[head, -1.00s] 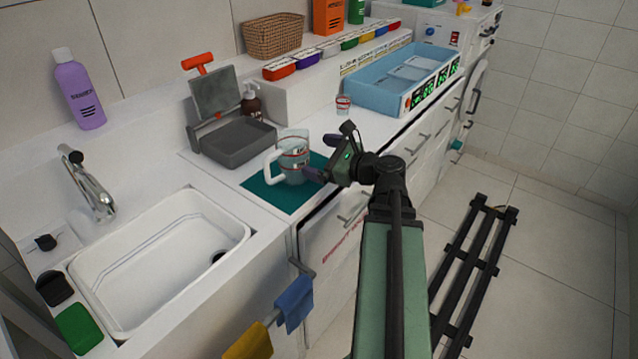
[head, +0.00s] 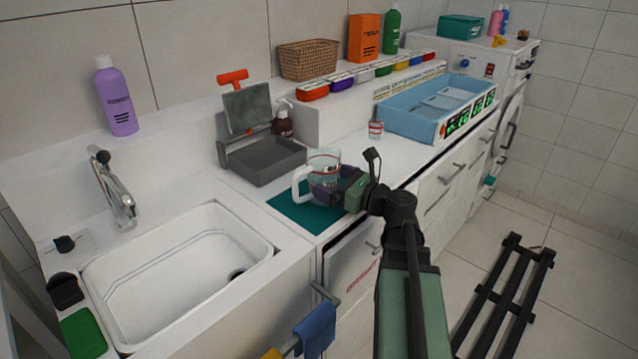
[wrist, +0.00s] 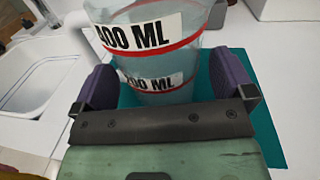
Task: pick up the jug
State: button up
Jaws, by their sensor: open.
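The jug (head: 322,163) is a clear measuring jug with a white handle on its left and red bands. It stands upright on a teal mat (head: 296,212) on the counter. In the wrist view the jug (wrist: 155,55) shows "400 ML" and "200 ML" labels; its top is cut off. My gripper (head: 328,184) is at the jug's right side in the head view. In the wrist view my gripper (wrist: 165,88) is open, with one purple finger on each side of the jug's lower body. Small gaps seem to show beside the jug; contact is hard to tell.
A grey tray (head: 262,160) with an upright panel stands behind the mat. The sink (head: 180,265) is to the left. A small labelled cup (head: 375,129) and a blue bin (head: 420,122) stand to the right. The counter between mat and bin is clear.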

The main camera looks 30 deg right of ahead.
jog(key=x, duration=0.2)
jog(key=shift+w+a, duration=0.1)
jog(key=shift+w, duration=0.2)
jog(key=c, duration=0.8)
notch_tip(320, 180, up, 20)
jog(key=p, duration=2)
